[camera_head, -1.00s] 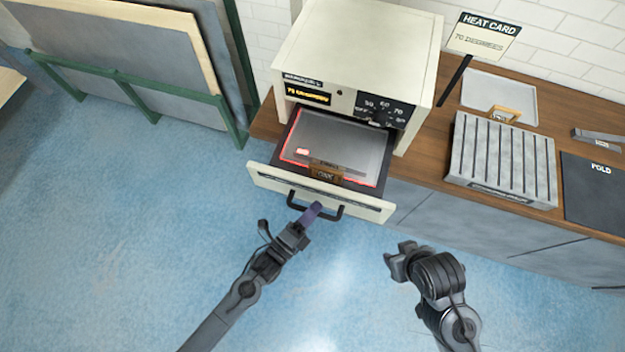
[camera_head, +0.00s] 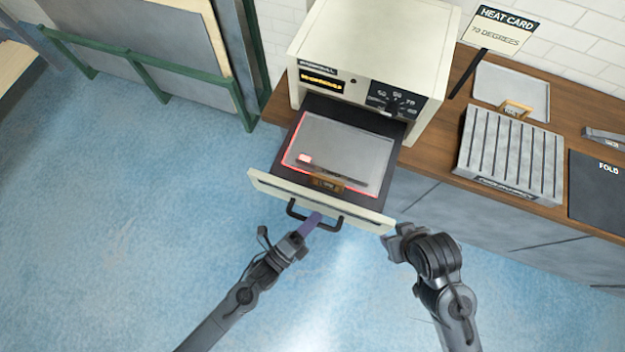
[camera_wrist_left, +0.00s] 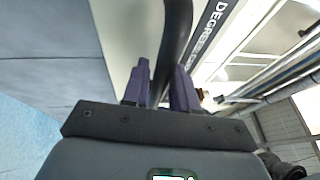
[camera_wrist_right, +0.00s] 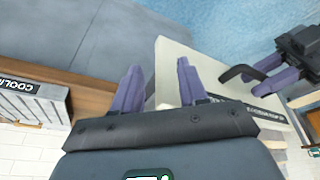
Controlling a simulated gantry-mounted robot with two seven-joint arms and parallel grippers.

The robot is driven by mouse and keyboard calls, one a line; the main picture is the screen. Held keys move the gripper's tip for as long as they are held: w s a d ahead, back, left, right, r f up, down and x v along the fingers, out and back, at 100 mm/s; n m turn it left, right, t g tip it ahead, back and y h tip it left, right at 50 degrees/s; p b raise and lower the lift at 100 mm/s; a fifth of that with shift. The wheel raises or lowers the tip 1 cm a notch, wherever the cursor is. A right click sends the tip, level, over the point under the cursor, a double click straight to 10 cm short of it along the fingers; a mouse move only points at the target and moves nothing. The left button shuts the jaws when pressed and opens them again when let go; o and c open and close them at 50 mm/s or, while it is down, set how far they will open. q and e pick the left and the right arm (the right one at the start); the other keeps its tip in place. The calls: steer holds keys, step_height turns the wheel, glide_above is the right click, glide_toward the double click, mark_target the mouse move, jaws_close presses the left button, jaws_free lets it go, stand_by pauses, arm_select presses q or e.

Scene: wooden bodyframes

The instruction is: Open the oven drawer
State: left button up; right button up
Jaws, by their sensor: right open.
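The cream oven (camera_head: 372,50) stands on the wooden counter. Its drawer (camera_head: 262,185) is pulled well out, showing a grey tray (camera_head: 345,150) with a red glowing edge inside. My left gripper (camera_head: 312,222) is at the black drawer handle (camera_head: 335,226). In the left wrist view its purple fingers (camera_wrist_left: 160,85) sit on either side of the handle bar (camera_wrist_left: 178,40), closed around it. My right gripper (camera_head: 392,240) is by the drawer front's right end. In the right wrist view its fingers (camera_wrist_right: 158,85) are apart, with the cream drawer front (camera_wrist_right: 190,65) near them.
A ribbed grey cooling rack (camera_head: 510,150), a flat tray (camera_head: 512,88), a dark fold mat (camera_head: 598,190) and a heat card sign (camera_head: 502,30) are on the counter to the right. A green-framed panel rack (camera_head: 150,65) stands at the left. The blue floor before the drawer is clear.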

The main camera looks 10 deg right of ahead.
arm_select(q)
steer(key=shift+o, duration=0.9)
steer(key=shift+a+f, duration=0.1)
steer(key=shift+s+a, duration=0.2)
steer(key=shift+s, duration=0.05)
steer(key=v, duration=1)
